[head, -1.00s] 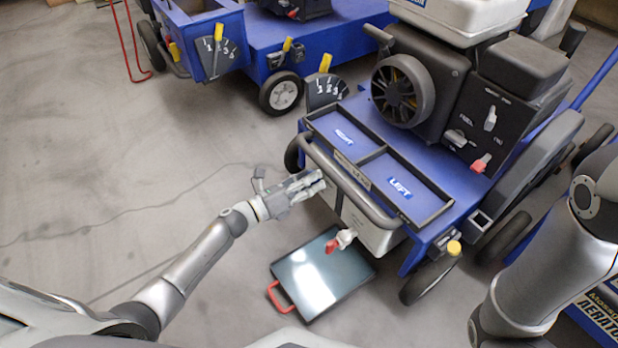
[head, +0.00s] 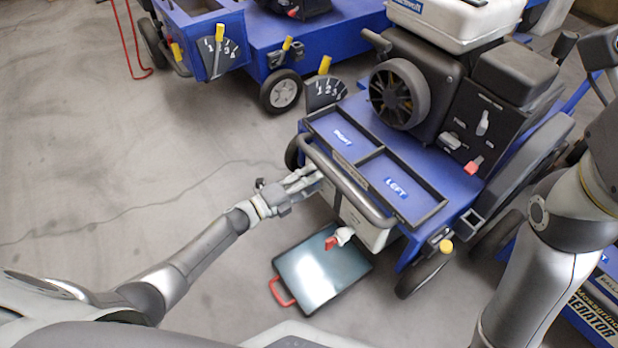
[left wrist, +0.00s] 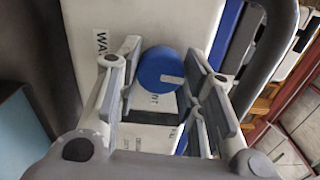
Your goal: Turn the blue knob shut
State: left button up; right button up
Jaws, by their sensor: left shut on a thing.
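The blue knob (left wrist: 160,70) is a round disc with a pale mark on its face, on a white tank (left wrist: 95,20) with black lettering. In the left wrist view my left gripper (left wrist: 163,85) has its fingers on both sides of the knob, shut on it. In the head view my left gripper (head: 305,182) reaches the left side of the white tank below the machine's front bar, and the knob is hidden there. My right arm (head: 555,250) stands at the right, with its gripper out of view.
The blue aerator (head: 440,175) carries trays labelled RIGHT and LEFT, behind a grey front bar (head: 345,185). A red-handled tap (head: 335,240) sticks out above a flat pan (head: 320,270) on the floor. Another blue machine (head: 330,40) stands behind. Floor at left is clear.

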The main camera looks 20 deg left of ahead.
pick_arm(q)
jog(key=shift+n, duration=0.5)
jog(key=o, duration=1)
jog(key=v, duration=1.2)
